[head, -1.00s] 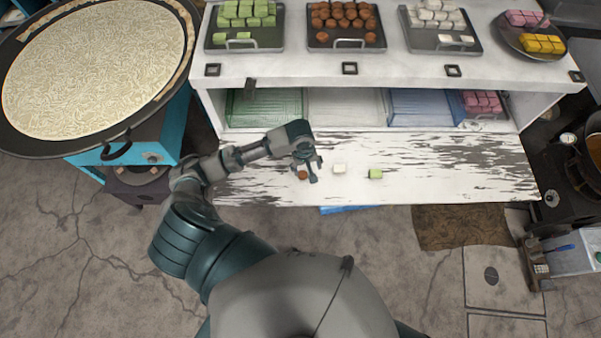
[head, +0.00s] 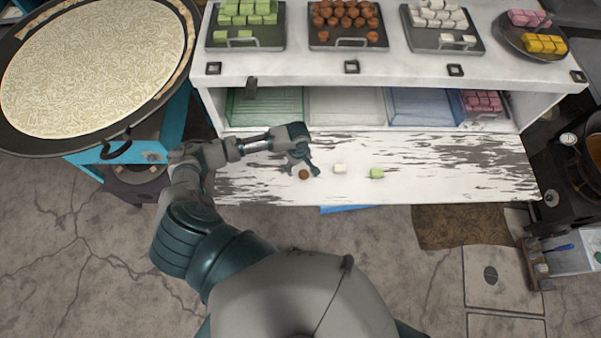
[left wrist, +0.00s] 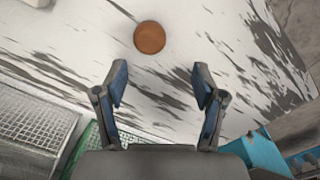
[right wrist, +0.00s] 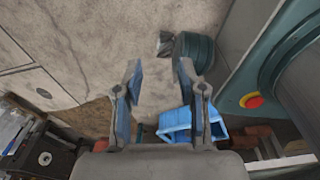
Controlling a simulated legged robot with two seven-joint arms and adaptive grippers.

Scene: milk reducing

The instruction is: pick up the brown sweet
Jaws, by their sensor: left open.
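The brown sweet (head: 303,174) lies on the worn white lower shelf of the counter, toward its left part. In the left wrist view the brown sweet (left wrist: 150,38) is a round disc ahead of the fingertips, roughly midway between them. My left gripper (head: 306,164) is beside it in the head view, and in the left wrist view its fingers (left wrist: 160,88) are spread with nothing between them. My right gripper (right wrist: 157,75) is open and empty, above the floor; it does not show in the head view.
A white sweet (head: 340,168) and a green sweet (head: 376,173) lie to the right of the brown one. Trays of green (head: 246,44), brown (head: 347,44) and white (head: 441,46) sweets stand on the upper counter. A blue crate (right wrist: 178,122) is below my right gripper.

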